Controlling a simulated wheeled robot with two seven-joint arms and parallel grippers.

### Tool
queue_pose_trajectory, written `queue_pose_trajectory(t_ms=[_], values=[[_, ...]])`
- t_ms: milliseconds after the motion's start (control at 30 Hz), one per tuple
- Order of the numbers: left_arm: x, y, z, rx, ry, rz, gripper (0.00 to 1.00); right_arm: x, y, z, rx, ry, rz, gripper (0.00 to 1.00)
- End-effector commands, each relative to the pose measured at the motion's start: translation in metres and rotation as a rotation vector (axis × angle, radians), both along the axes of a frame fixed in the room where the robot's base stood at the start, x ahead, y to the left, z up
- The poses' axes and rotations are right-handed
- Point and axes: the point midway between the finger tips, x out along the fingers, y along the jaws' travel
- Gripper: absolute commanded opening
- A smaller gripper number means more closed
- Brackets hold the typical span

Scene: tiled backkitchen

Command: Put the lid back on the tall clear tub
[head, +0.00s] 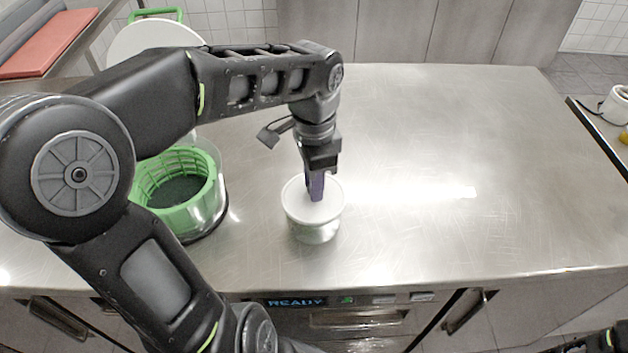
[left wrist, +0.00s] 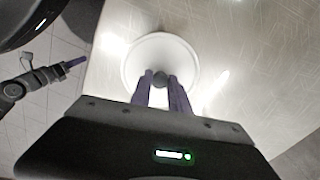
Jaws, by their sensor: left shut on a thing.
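The tall clear tub (head: 316,233) stands on the steel counter near its front edge, in the middle of the head view. The round white lid (head: 296,206) is at the tub's mouth and looks level; I cannot tell if it is fully seated. My left gripper (head: 315,192) points down from above, its purple fingers shut on the lid's dark knob. In the left wrist view the knob (left wrist: 160,79) is between the fingertips, and the lid (left wrist: 160,45) hides the tub. My right gripper (left wrist: 72,63) shows at the left there, away from the counter; its jaws are unclear.
A clear bowl with a green basket (head: 183,215) stands left of the tub, partly behind my left arm. A white disc with a green handle (head: 150,35) is behind that arm. The counter (head: 440,150) to the right is clear. A white appliance (head: 615,105) is far right.

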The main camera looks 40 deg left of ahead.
Motion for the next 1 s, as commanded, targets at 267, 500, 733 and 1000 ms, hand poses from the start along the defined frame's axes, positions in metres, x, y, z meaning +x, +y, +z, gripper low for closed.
queue_pose_trajectory(t_ms=[267,500,733,1000], values=[[0.0000,0.0000,0.0001,0.000,0.000,0.000,0.28,0.0000,0.0000,-0.0001,0.000,0.000,0.000,0.36],[0.0000,0.0000,0.0001,0.000,0.000,0.000,0.47,0.0000,0.0000,-0.0001,0.000,0.000,0.000,0.36],[-0.0001,-0.0001,0.0000,0.000,0.000,0.000,0.51,0.0000,0.0000,-0.0001,0.000,0.000,0.000,0.36],[-0.0001,-0.0001,0.0001,0.000,0.000,0.000,0.69,0.0000,0.0000,-0.0001,0.000,0.000,0.000,0.36]])
